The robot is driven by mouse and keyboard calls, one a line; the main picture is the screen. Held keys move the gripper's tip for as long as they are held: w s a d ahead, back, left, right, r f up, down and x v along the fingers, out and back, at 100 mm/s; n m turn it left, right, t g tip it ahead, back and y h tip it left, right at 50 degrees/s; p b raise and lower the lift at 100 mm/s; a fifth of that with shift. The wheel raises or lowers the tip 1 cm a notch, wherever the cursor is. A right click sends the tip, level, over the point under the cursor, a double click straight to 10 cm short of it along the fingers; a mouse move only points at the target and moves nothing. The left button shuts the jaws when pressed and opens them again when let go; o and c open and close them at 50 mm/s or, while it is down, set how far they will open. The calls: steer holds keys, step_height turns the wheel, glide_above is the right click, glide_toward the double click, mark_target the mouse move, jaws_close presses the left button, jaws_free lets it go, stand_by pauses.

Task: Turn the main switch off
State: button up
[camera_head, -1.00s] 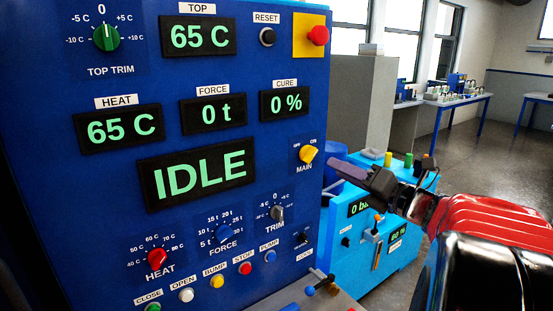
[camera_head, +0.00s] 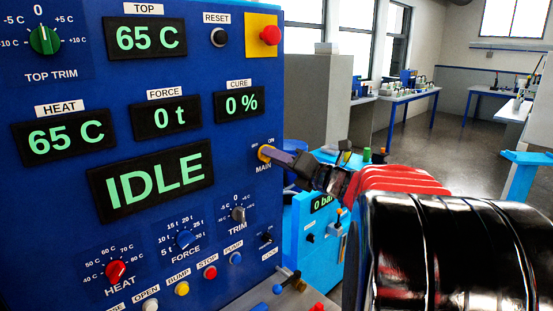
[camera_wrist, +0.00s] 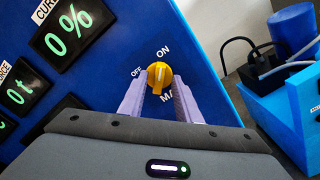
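The yellow MAIN switch knob (camera_head: 263,153) is on the blue panel, right of the IDLE display. In the wrist view the knob (camera_wrist: 160,78) has OFF printed at its upper left and ON above it; its grip points up towards ON. My gripper (camera_head: 279,159) reaches the knob from the right. In the wrist view the two purple fingers of my gripper (camera_wrist: 159,84) are apart, one on each side of the knob, with tips close to its edges. I cannot tell whether they touch it. The fingers partly cover the MAIN label.
The panel (camera_head: 225,190) carries other knobs and buttons, including a red stop button (camera_head: 270,34) on a yellow plate above and a TRIM knob (camera_head: 238,214) below the switch. A light-blue unit (camera_head: 318,255) with fittings stands at the lower right.

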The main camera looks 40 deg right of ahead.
steer(key=shift+c, duration=0.2)
jaws_close()
steer(key=shift+n, duration=0.4)
steer(key=n, duration=1.7)
steer(key=shift+f, duration=0.1)
steer(key=shift+a, duration=0.1)
stand_by(0.4)
